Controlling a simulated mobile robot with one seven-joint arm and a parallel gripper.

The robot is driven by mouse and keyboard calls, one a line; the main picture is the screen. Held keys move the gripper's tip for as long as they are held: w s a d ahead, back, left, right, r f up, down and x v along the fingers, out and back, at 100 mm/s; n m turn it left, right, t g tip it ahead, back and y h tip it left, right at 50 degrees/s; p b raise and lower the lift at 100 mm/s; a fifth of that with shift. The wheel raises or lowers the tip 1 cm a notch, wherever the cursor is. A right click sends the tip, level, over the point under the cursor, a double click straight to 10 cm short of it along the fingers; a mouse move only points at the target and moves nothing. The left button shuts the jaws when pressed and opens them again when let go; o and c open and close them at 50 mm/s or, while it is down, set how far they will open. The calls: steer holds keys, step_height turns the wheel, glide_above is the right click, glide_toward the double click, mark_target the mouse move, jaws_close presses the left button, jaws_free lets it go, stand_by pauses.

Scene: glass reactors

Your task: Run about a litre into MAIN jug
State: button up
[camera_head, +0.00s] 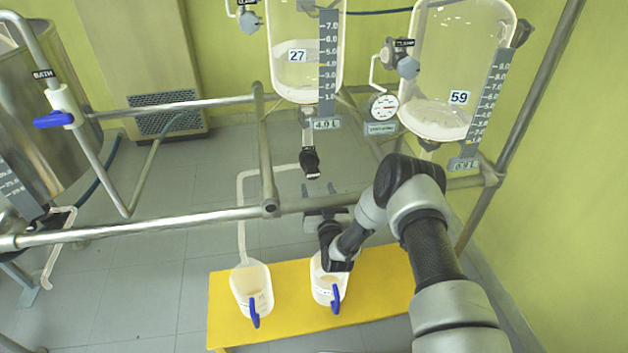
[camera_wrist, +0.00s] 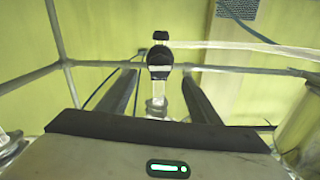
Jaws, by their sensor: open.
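A pale tube (camera_head: 241,205) runs from the valve leftward and down to the left jug (camera_head: 244,283). The right jug (camera_head: 323,287) is partly hidden by my arm. Both jugs are white with blue handles; their labels are too small to read. My gripper (camera_head: 319,188) is open and empty just below the valve, with the knob between its fingers in the wrist view.
Metal rails (camera_head: 150,224) cross around the valve and gripper. The jugs stand on a yellow bench (camera_head: 375,290) with free room at its right. A BATH valve with a blue handle (camera_head: 54,120) is at left.

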mark_target(313, 175)
steer(key=b+x, duration=0.1)
steer(key=x, duration=0.6)
steer(key=shift+w+b, duration=0.2)
steer(key=shift+b, duration=0.1)
steer(key=shift+f, duration=0.1)
steer(key=c, duration=1.1)
steer(key=shift+o, duration=0.2)
steer(key=shift+a+n, duration=0.1)
steer(key=shift+n, duration=0.3)
steer(key=n, duration=0.4)
steer(key=shift+s+a+n, duration=0.1)
steer(key=shift+n, duration=0.3)
steer(key=n, duration=1)
steer(key=shift+f+n, duration=0.1)
steer(key=shift+n, duration=0.3)
steer(key=n, duration=0.5)
steer(key=shift+n, duration=0.3)
